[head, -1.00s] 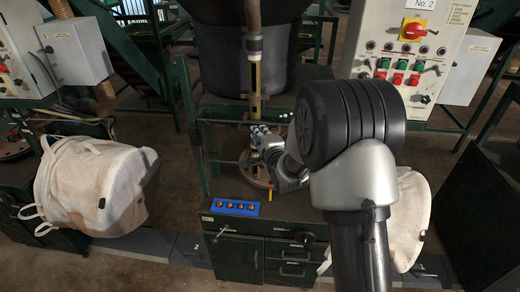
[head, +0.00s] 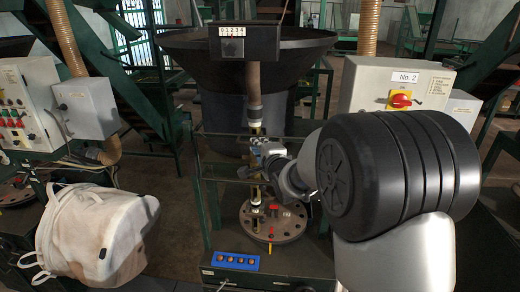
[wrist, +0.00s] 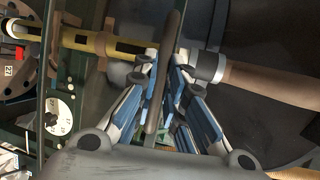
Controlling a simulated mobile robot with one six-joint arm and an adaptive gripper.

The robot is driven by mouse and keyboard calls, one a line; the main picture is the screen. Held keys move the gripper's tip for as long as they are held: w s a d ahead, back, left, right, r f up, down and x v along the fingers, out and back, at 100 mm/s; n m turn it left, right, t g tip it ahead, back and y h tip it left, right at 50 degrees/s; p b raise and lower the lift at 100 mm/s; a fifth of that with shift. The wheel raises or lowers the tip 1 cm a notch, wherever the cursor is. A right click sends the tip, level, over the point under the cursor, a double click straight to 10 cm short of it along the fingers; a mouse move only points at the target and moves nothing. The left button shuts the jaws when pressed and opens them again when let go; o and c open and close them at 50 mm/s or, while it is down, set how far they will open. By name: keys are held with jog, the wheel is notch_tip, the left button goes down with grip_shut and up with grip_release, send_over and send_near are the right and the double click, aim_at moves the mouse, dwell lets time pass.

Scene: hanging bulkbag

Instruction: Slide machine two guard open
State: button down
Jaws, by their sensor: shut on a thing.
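My gripper (head: 263,152) is in front of machine two's filling station, above its round base plate (head: 290,228). The wrist view shows my gripper (wrist: 164,66) with its blue and grey fingers closed around a dark slim bar (wrist: 173,32), which looks like the guard's handle. The bar runs lengthwise between the fingers. The guard's panel is hard to make out among the green frame bars (head: 218,180), and my wrist hides its right part. The control box (head: 390,95) marked No. 2 stands at the right.
A brown tube (head: 255,78) and large black hopper (head: 300,48) are behind my gripper. My arm covers much of the right side.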

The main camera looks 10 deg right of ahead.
jog(key=c, duration=1.7)
grip_release()
jog(key=shift+o, duration=0.2)
jog(key=s+d+r, duration=0.1)
jog(key=s+r, duration=0.1)
jog(key=s, duration=0.9)
jog(key=shift+s, duration=0.35)
